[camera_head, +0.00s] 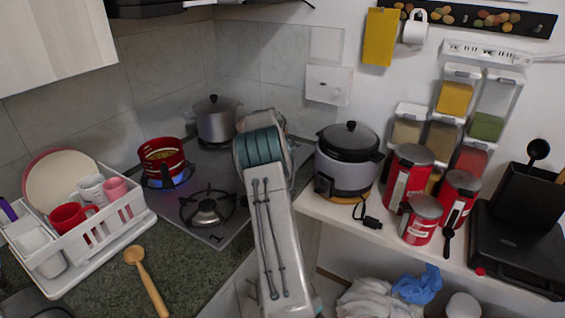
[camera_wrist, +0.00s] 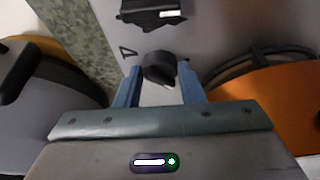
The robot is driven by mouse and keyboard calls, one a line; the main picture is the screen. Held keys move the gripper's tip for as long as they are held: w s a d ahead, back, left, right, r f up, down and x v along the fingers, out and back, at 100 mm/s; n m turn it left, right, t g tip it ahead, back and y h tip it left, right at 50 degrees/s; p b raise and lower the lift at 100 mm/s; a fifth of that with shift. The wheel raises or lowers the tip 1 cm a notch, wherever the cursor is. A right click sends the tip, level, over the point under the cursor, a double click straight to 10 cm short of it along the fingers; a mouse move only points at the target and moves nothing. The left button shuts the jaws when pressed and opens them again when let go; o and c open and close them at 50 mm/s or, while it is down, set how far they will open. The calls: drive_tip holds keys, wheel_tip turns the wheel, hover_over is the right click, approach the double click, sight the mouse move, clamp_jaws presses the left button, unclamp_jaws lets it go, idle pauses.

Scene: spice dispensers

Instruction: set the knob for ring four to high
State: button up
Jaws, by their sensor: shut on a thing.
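In the wrist view a round black knob (camera_wrist: 159,66) stands on a light grey panel (camera_wrist: 110,20). My gripper (camera_wrist: 158,76) has its two blue fingers on either side of the knob, closed on it. In the head view the stove (camera_head: 165,205) has a red pot (camera_head: 163,162) over a blue flame, a grey lidded pot (camera_head: 216,120) at the back and a bare front burner (camera_head: 207,207). My arm hides my gripper and the stove's right part there. The knob's setting is unclear.
A black part (camera_wrist: 153,12) lies beyond the knob, a grey rounded body (camera_wrist: 45,115) at left and an orange surface (camera_wrist: 265,105) at right. A rice cooker (camera_head: 347,165) stands right of my arm. A dish rack (camera_head: 95,232) and wooden spoon (camera_head: 146,280) are left.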

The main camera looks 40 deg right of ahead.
drive_tip(key=shift+m, duration=0.5)
drive_tip(key=o, duration=1)
drive_tip(key=b+v, duration=0.1)
drive_tip(key=v, duration=1.2)
drive_tip(key=shift+w+a+r+g+b, duration=0.2)
drive_tip(key=shift+a+r+g+b, duration=0.05)
drive_tip(key=shift+r+g+b, duration=0.1)
